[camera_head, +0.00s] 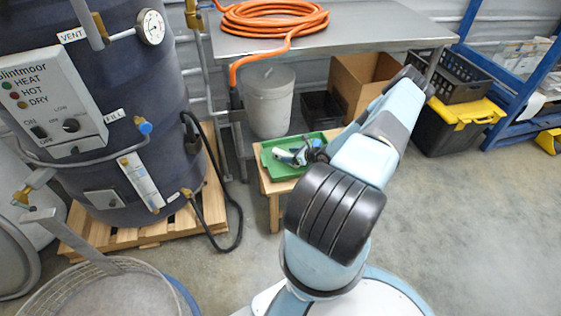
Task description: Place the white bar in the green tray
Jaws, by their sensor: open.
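The green tray (270,171) rests on a small wooden stool, left of my arm's raised links. My arm covers the right side of the tray.
A grey lidded bucket (267,103) stands just behind the stool. A metal table (350,32) with an orange hose (262,20) is above. A dark tank (95,110) on a pallet stands left. A cardboard box (362,72) is behind my arm. Open floor lies right.

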